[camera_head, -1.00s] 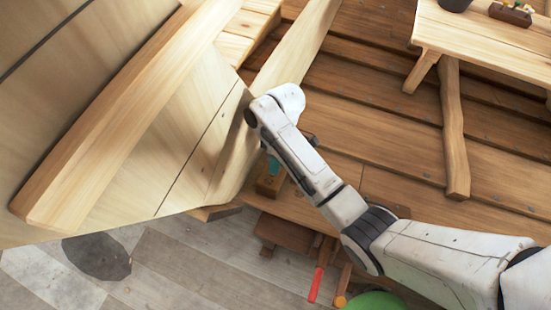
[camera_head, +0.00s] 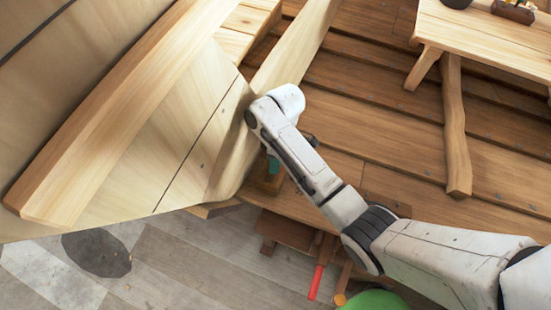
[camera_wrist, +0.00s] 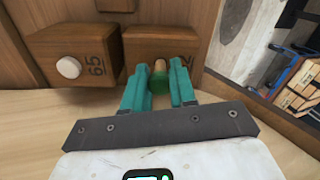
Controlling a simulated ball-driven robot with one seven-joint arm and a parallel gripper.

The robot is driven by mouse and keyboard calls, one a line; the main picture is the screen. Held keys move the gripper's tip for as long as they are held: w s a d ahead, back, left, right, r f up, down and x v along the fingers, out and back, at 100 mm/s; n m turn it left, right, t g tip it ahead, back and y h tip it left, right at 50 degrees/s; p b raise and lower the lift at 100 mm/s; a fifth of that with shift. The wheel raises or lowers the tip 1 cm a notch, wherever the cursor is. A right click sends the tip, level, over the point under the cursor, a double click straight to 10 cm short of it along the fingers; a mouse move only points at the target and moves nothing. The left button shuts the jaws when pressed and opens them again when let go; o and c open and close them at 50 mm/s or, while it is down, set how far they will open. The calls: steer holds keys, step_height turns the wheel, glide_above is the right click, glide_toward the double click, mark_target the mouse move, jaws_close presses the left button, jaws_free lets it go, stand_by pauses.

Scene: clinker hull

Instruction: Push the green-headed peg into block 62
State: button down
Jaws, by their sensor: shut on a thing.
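In the wrist view, my gripper (camera_wrist: 159,88) has its teal fingers shut on the green-headed peg (camera_wrist: 158,83). The green head is between the fingers and a short pale wooden shaft points away toward a wooden block (camera_wrist: 150,45). That block's number is mostly hidden by a finger; only a final "2" shows. The peg's tip is at or close to the block's face; how deep it sits I cannot tell. In the head view, my gripper (camera_head: 273,165) is a small teal patch beside a wooden block (camera_head: 268,182), mostly hidden behind my arm.
Block 65 (camera_wrist: 75,58), with a white round peg head (camera_wrist: 69,67), is left of it in the wrist view. A red-handled tool (camera_head: 316,282) lies below in the head view. A bench (camera_head: 485,40) stands at upper right. Hull planking (camera_head: 130,115) rises at left.

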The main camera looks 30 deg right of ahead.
steer(key=shift+s+f, duration=0.1)
steer(key=shift+f, duration=0.15)
steer(key=c, duration=0.8)
jaws_free()
steer(key=shift+p+v, duration=2)
steer(key=shift+v, duration=2.05)
